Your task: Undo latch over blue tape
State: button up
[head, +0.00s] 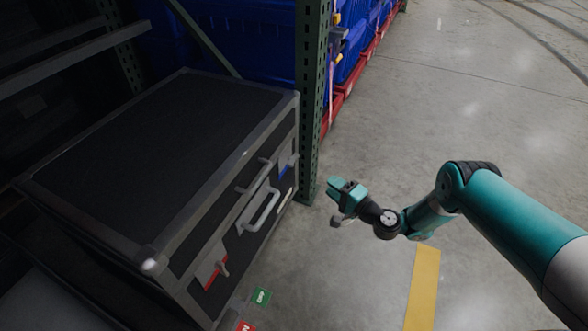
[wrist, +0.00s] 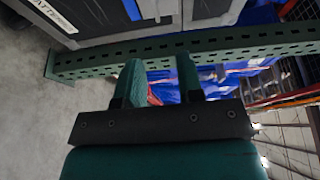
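A black case (head: 150,125) with grey metal edging sits at the left in the head view. Its front face carries a grey handle (head: 262,210) in the middle. A strip of blue tape (head: 284,171) is near the far right end of that face, with a grey latch (head: 292,160) by it. The blue tape (wrist: 132,10) and grey latch metal (wrist: 158,8) also show at the top of the wrist view. My gripper (head: 336,202) is to the right of the case, past the green post, apart from it. Its two fingers (wrist: 158,72) are spread with nothing between them.
A green perforated rack post (head: 312,100) stands at the case's far right corner; it crosses the wrist view (wrist: 220,45) just beyond my fingertips. Red tape (head: 212,272) marks the case's near end. Blue totes (head: 355,50) line the rack behind. The floor right is open.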

jog(key=f, duration=0.1)
jog(key=b, duration=1.4)
send_near(294, 159)
jog(key=x, duration=0.9)
jog(key=shift+w+a+f+b, duration=0.2)
jog(key=shift+w+a+b, duration=0.1)
jog(key=shift+w+a, duration=0.1)
grip_shut()
